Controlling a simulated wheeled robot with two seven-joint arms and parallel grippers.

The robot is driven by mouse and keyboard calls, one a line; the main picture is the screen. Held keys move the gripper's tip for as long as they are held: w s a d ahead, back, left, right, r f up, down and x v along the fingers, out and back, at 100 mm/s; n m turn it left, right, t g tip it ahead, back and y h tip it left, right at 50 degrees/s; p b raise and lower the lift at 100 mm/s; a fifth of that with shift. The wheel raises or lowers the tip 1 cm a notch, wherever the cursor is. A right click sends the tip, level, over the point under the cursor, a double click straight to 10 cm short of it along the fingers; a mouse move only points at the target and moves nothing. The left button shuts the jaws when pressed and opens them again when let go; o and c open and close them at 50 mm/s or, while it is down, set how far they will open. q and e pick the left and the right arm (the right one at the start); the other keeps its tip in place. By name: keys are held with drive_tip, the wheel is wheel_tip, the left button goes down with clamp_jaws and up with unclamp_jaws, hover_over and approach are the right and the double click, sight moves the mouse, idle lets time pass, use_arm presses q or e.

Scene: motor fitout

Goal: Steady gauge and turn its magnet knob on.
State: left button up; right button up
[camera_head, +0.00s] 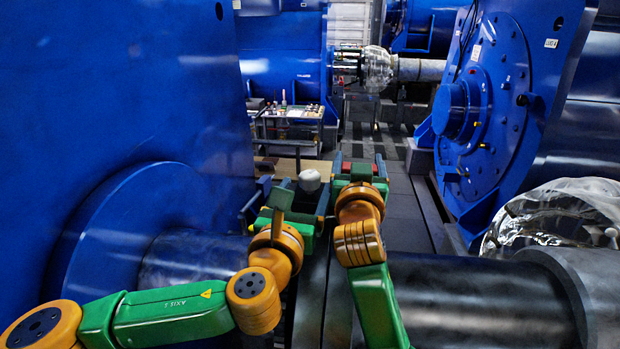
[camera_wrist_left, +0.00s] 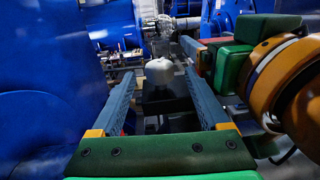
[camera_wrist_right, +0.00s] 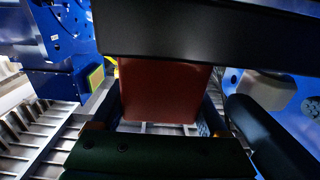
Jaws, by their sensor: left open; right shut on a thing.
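A red-brown block (camera_wrist_right: 165,95), which looks like part of the gauge, fills the space between the fingers of my right gripper (camera_head: 359,165). The gripper is shut on it. A dark bar (camera_wrist_right: 210,32) crosses above the block in the right wrist view. My left gripper (camera_head: 293,190) is open, its two fingers spread and pointing forward. A white rounded piece with a short stem (camera_wrist_left: 160,70) shows between its fingertips in the left wrist view, apart from both fingers. It also shows in the head view (camera_head: 309,180). I cannot tell whether it is the magnet knob. The gauge's dial cannot be made out.
A large blue housing (camera_head: 130,80) stands close on the left. A blue motor end (camera_head: 485,100) stands on the right. Dark shafts (camera_head: 470,300) lie below my arms. A cart with small items (camera_head: 290,130) stands farther back. The floor beyond my right gripper is open.

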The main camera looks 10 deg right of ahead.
sight(307, 184)
use_arm(q)
drive_tip(key=x, duration=0.4)
drive_tip(key=shift+w+d, duration=0.1)
drive_tip(key=shift+w, duration=0.05)
drive_tip(key=shift+c, duration=0.2)
clamp_jaws()
